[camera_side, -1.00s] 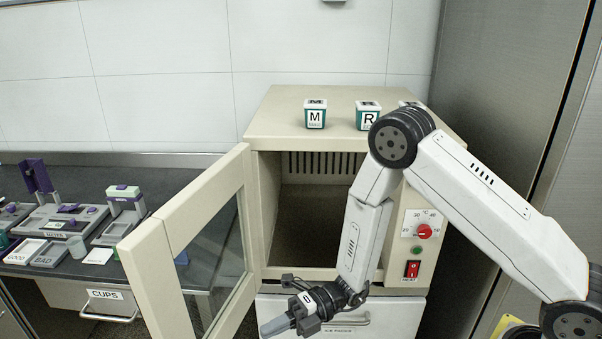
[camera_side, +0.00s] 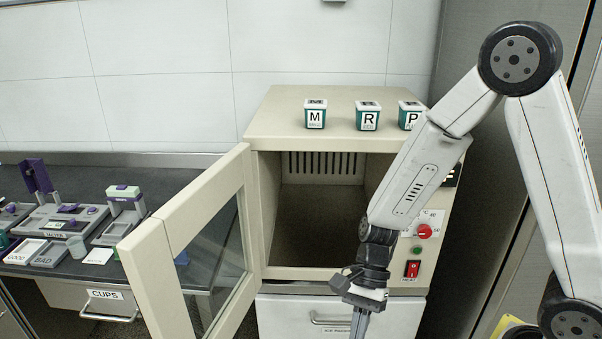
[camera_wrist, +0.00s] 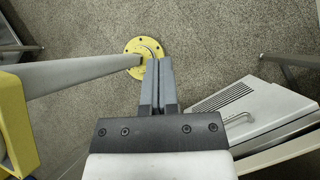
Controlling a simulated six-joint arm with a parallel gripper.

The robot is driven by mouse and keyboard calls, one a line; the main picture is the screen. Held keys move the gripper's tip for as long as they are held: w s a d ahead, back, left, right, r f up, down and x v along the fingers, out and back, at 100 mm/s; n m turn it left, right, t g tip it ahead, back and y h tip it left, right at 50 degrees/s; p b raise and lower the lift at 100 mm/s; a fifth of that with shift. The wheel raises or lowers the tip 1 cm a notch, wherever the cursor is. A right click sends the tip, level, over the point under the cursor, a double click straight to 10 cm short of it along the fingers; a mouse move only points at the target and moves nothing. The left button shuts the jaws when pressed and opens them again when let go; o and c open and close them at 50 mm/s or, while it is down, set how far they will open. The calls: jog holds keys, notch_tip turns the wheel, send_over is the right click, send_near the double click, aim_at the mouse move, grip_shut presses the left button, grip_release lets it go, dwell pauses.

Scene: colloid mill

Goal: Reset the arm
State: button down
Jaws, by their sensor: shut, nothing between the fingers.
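My gripper (camera_side: 359,322) hangs pointing down in front of the beige oven cabinet, before the white drawer below it in the side view. Its fingertips run past the bottom edge of that view. In the wrist view my gripper (camera_wrist: 159,66) has its two grey fingers side by side, shut and empty, above the speckled floor.
The oven (camera_side: 420,165) has its glazed door (camera_side: 165,235) swung open to the left. A dark counter (camera_side: 180,185) with a meter is at left. A white drawer (camera_side: 285,315) lies below.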

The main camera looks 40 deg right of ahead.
jog(key=w+d+r+n+t+h, duration=0.1)
jog(key=d+r+n+t+h, duration=0.1)
jog(key=d+n, duration=0.3)
jog(key=w+d+r+n+t+h, duration=0.1)
jog(key=d+n+t+h, duration=0.3)
jog(key=n, duration=0.6)
jog(key=shift+w+d+r+n+h, duration=0.3)
jog(key=shift+w+d+r+h, duration=0.1)
jog(key=shift+d+r, duration=0.6)
